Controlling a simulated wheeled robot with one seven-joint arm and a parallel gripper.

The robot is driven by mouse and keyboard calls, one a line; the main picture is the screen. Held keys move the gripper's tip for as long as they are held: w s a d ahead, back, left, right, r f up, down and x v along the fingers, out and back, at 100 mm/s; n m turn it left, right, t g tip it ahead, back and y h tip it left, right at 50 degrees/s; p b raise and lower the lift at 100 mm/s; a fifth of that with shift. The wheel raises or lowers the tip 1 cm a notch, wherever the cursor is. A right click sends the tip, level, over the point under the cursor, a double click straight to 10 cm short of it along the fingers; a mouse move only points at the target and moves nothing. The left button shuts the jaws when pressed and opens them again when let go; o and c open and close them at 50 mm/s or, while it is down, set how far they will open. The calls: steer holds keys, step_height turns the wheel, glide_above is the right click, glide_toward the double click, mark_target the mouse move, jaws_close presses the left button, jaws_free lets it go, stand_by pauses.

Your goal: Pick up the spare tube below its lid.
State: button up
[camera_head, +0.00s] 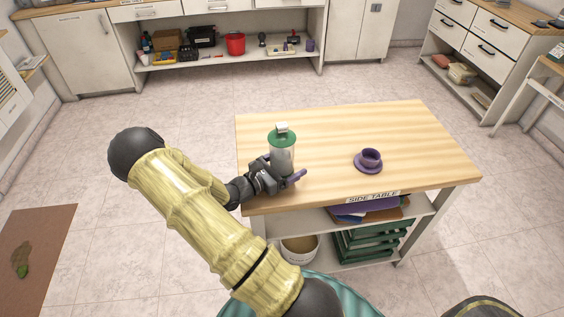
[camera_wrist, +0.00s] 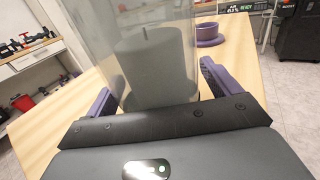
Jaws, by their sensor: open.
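The spare tube (camera_head: 282,158) stands upright near the left end of the side table (camera_head: 420,125). It has a clear grey body and a green lid (camera_head: 282,137) with a white knob on top. In the wrist view the tube (camera_wrist: 120,35) is see-through, with a grey cylinder inside. My gripper (camera_head: 281,174) is low at the tube, below the lid. Its purple fingers lie on either side of the tube in the wrist view (camera_wrist: 155,88), with a visible gap at the right finger. Contact at the left finger is unclear. The lid is outside the wrist view.
A purple cup on a saucer (camera_head: 368,166) stands to the right on the table, clear of my gripper. The table's shelf below holds folded cloths (camera_head: 365,211) and green crates (camera_head: 370,240). A white bucket (camera_head: 299,249) is beside them. The table's far right is bare.

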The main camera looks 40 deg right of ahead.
mark_target(287, 139)
stand_by(0.4)
steer(key=c, duration=1.1)
steer(key=shift+r, duration=0.15)
step_height(287, 139, up, 10)
steer(key=shift+f+p, duration=0.1)
steer(key=shift+p, duration=0.45)
